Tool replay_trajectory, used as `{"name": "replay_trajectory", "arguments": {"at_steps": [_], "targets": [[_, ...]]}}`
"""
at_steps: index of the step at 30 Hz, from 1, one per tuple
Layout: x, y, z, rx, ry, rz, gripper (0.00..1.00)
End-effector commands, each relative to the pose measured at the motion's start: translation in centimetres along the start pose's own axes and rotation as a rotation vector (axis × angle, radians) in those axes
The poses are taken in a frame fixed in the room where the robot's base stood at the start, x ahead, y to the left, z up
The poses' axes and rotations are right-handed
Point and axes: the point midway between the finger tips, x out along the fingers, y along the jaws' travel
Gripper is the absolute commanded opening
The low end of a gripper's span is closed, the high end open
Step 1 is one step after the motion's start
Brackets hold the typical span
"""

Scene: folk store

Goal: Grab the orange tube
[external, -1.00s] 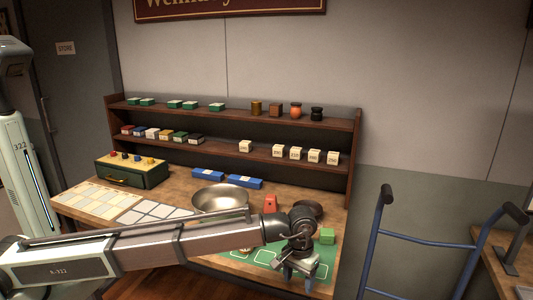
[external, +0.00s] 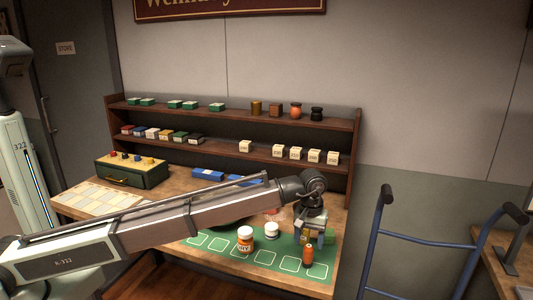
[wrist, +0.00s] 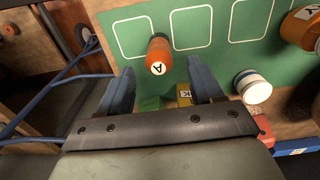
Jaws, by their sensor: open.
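The orange tube (external: 307,256) stands on the green mat (external: 264,257) near the mat's front right. It also shows in the wrist view (wrist: 159,55), with a white disc marked with a letter on its end. My gripper (external: 313,236) is open and empty behind and slightly above the tube in the external view. In the wrist view my gripper (wrist: 158,68) has its two fingers to either side of the tube, with gaps on both sides. I cannot tell the exact height of the fingers over the mat.
An orange jar (external: 245,240) and a white-lidded jar (external: 272,230) stand left of the tube. Shelves (external: 235,128) line the wall behind. A blue hand truck (external: 430,243) stands right.

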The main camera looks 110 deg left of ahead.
Motion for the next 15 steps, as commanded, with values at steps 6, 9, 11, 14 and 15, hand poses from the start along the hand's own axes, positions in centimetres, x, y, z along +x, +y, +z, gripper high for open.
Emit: {"name": "replay_trajectory", "arguments": {"at_steps": [6, 9, 11, 14, 15], "targets": [[1.8, 0.0, 0.0, 0.001, 0.000, 0.000, 0.65], [2.2, 0.0, 0.1, 0.001, 0.000, 0.000, 0.65], [2.7, 0.0, 0.1, 0.001, 0.000, 0.000, 0.65], [3.9, 0.0, 0.3, 0.001, 0.000, 0.000, 0.65], [4.5, 0.0, 0.3, 0.001, -0.001, -0.001, 0.65]]}}
